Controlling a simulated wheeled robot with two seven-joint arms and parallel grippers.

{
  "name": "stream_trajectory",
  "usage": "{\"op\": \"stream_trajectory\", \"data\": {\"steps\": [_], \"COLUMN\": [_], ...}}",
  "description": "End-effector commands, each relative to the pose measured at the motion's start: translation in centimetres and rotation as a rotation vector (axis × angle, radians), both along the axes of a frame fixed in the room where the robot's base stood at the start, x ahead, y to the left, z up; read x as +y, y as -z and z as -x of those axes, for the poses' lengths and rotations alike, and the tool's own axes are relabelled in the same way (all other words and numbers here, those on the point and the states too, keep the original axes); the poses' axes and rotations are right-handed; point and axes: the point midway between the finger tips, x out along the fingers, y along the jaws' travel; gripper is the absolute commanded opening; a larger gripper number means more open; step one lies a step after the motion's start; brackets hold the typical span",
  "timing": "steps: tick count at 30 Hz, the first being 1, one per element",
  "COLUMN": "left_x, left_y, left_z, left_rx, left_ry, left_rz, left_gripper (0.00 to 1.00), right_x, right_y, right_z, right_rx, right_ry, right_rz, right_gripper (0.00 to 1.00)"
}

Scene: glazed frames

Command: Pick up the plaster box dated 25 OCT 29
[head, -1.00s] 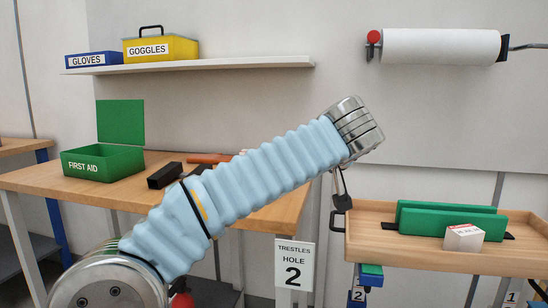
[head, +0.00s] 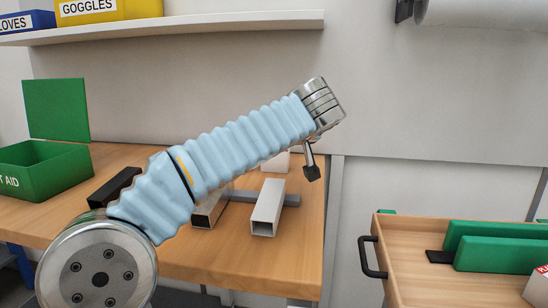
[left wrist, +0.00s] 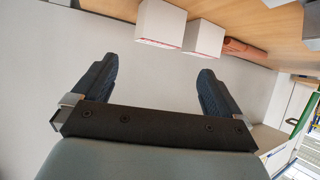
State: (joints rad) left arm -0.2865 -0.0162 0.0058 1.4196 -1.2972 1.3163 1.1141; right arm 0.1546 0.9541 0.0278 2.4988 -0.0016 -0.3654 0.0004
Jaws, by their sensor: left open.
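My left gripper (left wrist: 155,75) is open and empty in the left wrist view. In the head view only a small dark part of it (head: 311,172) shows below the metal wrist, above the table's right end. Two white boxes with red edge lines, one (left wrist: 161,22) and another (left wrist: 204,38), stand beyond the fingers in the left wrist view, apart from them. A white box (head: 276,163) is partly hidden behind my arm in the head view. Another white box with red print (head: 538,288) is cut off at the right edge, in the wooden drawer. No date is legible. My right gripper is not in view.
The wooden table (head: 225,262) carries an open green first-aid box (head: 45,172), a black block (head: 113,187) and a white square tube (head: 268,207) beside a grey bar (head: 291,199). The wooden drawer (head: 403,255) holds green pieces (head: 500,252). A shelf (head: 230,25) hangs above.

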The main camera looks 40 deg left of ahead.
Motion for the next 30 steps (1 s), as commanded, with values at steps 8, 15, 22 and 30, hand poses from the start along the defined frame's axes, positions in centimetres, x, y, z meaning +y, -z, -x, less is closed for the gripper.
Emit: {"op": "stream_trajectory", "data": {"steps": [8, 15, 22, 30], "left_x": [2.8, 4.6, 6.0, 6.0], "left_y": [1.9, 3.6, 4.8, 4.8], "left_z": [-2.2, -4.1, -5.3, -5.3], "left_rx": [0.001, 0.004, 0.001, 0.0], "left_ry": [-0.001, -0.003, 0.0, 0.0], "left_rz": [-0.001, -0.001, 0.001, 0.0], "left_gripper": [1.0, 1.0, 1.0, 0.86], "right_x": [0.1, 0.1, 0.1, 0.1], "right_y": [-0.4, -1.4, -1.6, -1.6], "right_z": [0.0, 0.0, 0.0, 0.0], "right_rx": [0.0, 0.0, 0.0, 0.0], "right_ry": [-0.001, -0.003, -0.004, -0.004], "right_rz": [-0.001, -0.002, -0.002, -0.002], "right_gripper": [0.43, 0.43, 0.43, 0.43]}}
